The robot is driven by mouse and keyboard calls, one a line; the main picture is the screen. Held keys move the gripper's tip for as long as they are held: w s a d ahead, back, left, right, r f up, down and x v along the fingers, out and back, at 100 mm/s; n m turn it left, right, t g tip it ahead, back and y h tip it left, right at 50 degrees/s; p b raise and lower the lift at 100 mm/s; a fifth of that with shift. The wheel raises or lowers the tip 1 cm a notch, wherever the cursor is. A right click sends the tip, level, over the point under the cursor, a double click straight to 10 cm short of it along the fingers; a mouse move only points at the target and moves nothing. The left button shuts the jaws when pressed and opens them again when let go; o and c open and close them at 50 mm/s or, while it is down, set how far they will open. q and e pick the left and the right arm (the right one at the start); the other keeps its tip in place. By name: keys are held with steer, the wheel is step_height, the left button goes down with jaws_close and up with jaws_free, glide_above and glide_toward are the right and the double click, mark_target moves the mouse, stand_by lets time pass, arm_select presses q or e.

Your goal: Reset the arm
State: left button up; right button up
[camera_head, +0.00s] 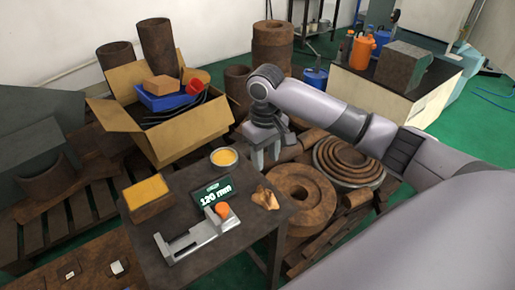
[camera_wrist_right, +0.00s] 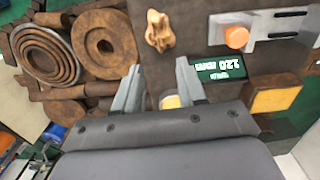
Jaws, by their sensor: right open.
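My right gripper (camera_head: 266,160) hangs fingers-down in the air beyond the back right part of the small dark table (camera_head: 220,250). In the right wrist view its two fingers (camera_wrist_right: 157,82) are apart with nothing held between them. A grey metal fixture (camera_head: 195,240) with an orange round part (camera_head: 222,210) lies at the table's front; it also shows at the top right of the right wrist view (camera_wrist_right: 265,30). A green sign (camera_head: 213,192) reading "120 mm" stands behind it. My left gripper is in neither view.
On the table are a bowl with yellow contents (camera_head: 224,158), a box with a yellow top (camera_head: 147,192) and a crumpled tan piece (camera_head: 265,197). A cardboard box (camera_head: 185,138) stands behind. Rusty rings (camera_head: 302,195) and pipes lie on the right.

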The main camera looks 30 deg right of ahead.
steer(key=s+a+f+n+t+y, duration=0.2)
steer(key=s+a+f+n, duration=0.1)
steer(key=s+a+f, duration=0.8)
steer(key=s+d+r+m+t+h, duration=0.1)
steer(key=s+d, duration=0.1)
steer(key=s, duration=0.5)
steer(key=s+d+r+m+t, duration=0.1)
steer(key=s+d, duration=0.2)
steer(key=s, duration=0.4)
steer(key=w+a+f+t+y, duration=0.1)
steer(key=w+a+f+t, duration=0.2)
steer(key=w+f+t, duration=0.3)
steer(key=shift+w+f+t, duration=0.15)
steer(key=shift+f+t, duration=0.15)
steer(key=shift+f, duration=1.55)
